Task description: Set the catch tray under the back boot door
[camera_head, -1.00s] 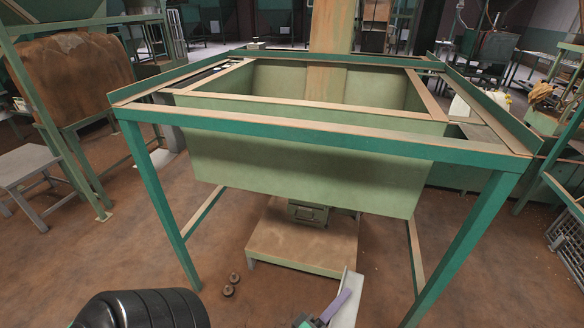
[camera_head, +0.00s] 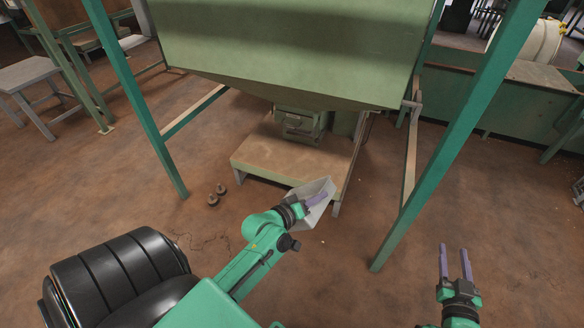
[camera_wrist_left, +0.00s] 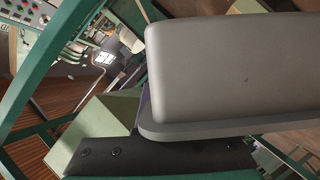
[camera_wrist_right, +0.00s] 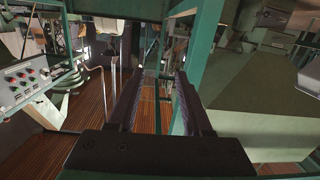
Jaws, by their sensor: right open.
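The pale grey catch tray (camera_head: 322,216) is held by my left gripper (camera_head: 316,199), which is shut on it, just in front of the low platform. The tray fills much of the left wrist view (camera_wrist_left: 230,70) and hides most of the gripper's fingers there. A green boot with a small handled door (camera_head: 298,122) stands under the hopper (camera_head: 290,45), beyond the tray. I cannot tell if this is the back boot door. My right gripper (camera_head: 455,264) is open and empty over the floor at the lower right; its two apart fingers also show in the right wrist view (camera_wrist_right: 153,95).
A low cream platform (camera_head: 265,160) stands below the boot. Green frame legs stand at left (camera_head: 140,105) and right (camera_head: 450,130). Small round brown pieces (camera_head: 215,195) lie on the floor left of the platform. The floor between the right leg and my right gripper is clear.

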